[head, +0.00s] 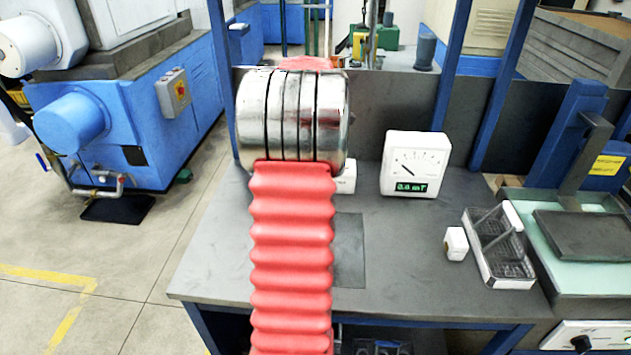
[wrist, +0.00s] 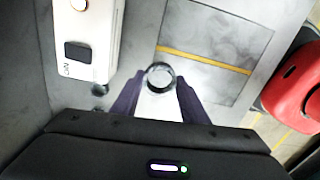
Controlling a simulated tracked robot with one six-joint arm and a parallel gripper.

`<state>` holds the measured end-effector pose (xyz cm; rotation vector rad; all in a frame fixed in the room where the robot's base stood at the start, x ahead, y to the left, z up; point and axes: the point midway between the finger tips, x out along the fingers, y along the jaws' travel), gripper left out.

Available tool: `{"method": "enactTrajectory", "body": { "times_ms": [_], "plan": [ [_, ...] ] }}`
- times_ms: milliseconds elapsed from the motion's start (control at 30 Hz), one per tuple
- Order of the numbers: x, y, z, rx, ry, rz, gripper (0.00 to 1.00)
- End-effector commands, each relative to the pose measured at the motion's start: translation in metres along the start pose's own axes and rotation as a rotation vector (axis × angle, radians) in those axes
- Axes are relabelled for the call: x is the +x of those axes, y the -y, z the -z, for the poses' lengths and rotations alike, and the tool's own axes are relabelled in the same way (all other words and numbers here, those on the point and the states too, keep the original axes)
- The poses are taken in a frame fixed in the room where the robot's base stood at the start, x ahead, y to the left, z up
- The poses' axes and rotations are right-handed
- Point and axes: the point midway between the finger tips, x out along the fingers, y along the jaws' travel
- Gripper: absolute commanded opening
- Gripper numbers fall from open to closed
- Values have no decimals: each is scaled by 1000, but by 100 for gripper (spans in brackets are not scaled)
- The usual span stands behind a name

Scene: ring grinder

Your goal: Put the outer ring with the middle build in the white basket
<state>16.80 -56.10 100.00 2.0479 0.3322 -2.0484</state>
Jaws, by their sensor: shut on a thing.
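My gripper (wrist: 160,82) shows in the wrist view with its two dark fingers shut on a metal ring (wrist: 160,66). The ring is small, with a dark shiny rim and an open middle, and it sits between the fingertips. Which build of ring it is I cannot tell from this view. In the head view my own arm hides the gripper and the ring. The white basket (head: 515,283) stands on the right part of the bench in the head view, with a dark mesh inside and grey dividers. It is not recognizable in the wrist view. Its contents are too small to tell.
A white meter (head: 416,164) stands at the bench's back. A small white block (head: 456,243) sits just left of the basket, and a machine with a dark plate (head: 590,238) stands right. A white box with a dark switch (wrist: 86,45) lies left of the fingers.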

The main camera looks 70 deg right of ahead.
Motion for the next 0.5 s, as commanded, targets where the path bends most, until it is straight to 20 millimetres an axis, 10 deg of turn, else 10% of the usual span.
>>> {"method": "enactTrajectory", "body": {
  "times_ms": [500],
  "plan": [
    [1,0,10,1,0,-1,11]
  ]
}}
